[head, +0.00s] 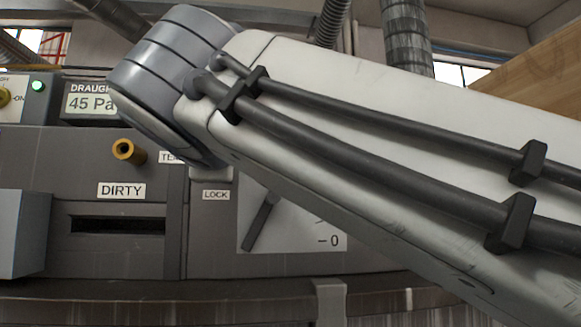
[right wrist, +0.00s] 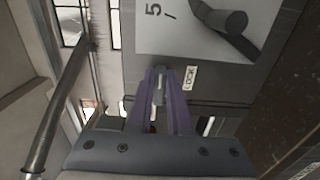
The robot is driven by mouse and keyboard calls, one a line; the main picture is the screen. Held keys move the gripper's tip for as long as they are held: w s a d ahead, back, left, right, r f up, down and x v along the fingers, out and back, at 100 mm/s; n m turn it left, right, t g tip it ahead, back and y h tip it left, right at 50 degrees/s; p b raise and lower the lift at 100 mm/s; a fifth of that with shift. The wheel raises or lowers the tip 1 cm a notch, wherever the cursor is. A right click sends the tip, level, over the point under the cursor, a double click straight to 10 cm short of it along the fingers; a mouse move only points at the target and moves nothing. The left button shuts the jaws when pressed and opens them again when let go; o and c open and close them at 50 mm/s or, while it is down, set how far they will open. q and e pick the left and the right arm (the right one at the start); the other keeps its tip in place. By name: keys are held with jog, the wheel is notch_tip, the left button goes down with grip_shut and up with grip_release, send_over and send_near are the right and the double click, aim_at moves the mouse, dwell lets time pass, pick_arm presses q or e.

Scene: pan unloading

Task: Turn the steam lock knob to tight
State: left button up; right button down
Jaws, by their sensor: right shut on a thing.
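The lock knob (right wrist: 158,86) is a small grey piece beside the white LOCK label (right wrist: 190,78) in the right wrist view, partly covered by my fingers. My right gripper (right wrist: 160,78), with purple fingers, is shut on it. In the head view my right arm hides the gripper and knob; only the LOCK label (head: 216,195) shows below the arm. No marking for tight can be read. My left gripper is not in view.
A dark lever (head: 262,222) on a white scale plate (head: 300,232) is right of the label, close to my arm. A brass peg (head: 127,151) sticks out at left, above the DIRTY label (head: 121,190) and a dark slot (head: 118,225). A pressure display (head: 91,103) reads 45 Pa.

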dwell(0.4)
jog(key=c, duration=0.8)
grip_release()
jog(key=shift+c, duration=0.2)
